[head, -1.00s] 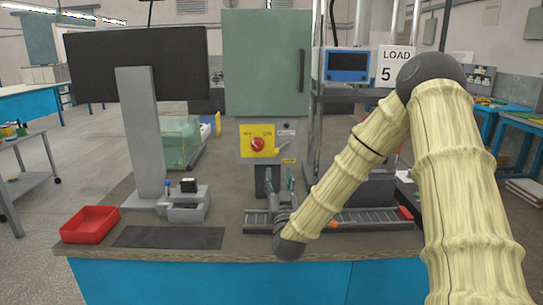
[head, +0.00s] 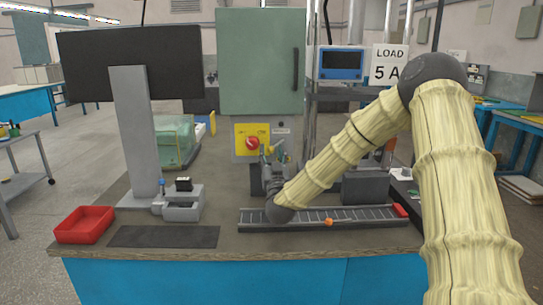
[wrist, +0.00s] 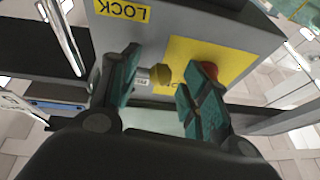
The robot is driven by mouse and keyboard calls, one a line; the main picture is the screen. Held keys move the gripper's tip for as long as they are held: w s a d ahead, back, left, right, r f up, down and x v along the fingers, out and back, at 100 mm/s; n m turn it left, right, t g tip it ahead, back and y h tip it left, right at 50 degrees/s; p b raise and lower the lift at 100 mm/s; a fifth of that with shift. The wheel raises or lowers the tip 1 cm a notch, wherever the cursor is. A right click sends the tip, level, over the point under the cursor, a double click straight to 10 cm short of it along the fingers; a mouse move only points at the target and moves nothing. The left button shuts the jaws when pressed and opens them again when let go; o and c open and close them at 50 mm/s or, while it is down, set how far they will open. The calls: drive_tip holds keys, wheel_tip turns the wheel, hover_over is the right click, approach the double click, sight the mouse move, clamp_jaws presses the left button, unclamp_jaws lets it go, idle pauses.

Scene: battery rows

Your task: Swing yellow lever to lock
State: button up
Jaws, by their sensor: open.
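The yellow lever shows in the wrist view as a yellow knob (wrist: 160,74) on the grey switch box (wrist: 185,25), in the gap between my fingers. In the head view the lever is mostly hidden behind my gripper. My gripper (head: 276,157) is open, with its teal fingers close to the box front, just right of and below the red rotary knob (head: 252,143). In the wrist view the fingers (wrist: 164,82) stand on either side of the lever knob; I cannot tell whether they touch it. A yellow LOCK label (wrist: 124,10) shows upside down at the top.
The green cabinet (head: 258,65) stands above the switch box. A rail of dark modules (head: 350,213) lies below my forearm. A red tray (head: 85,225), a dark mat (head: 165,237) and a monitor (head: 130,68) are on the left. The bench front is mostly clear.

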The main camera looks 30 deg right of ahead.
clamp_jaws()
drive_tip(key=shift+w+a+r+m+h+b, duration=0.1)
drive_tip(key=shift+m+h+b, duration=0.1)
drive_tip(key=shift+m+h, duration=0.15)
drive_tip(key=shift+a+r+m+h+b, duration=0.15)
drive_tip(key=shift+m+h, duration=0.1)
drive_tip(key=shift+m, duration=0.2)
drive_tip(key=shift+r+m+g+h, duration=0.3)
drive_tip(key=shift+m+g, duration=0.1)
drive_tip(key=shift+m, duration=0.5)
drive_tip(key=shift+w, duration=0.1)
unclamp_jaws()
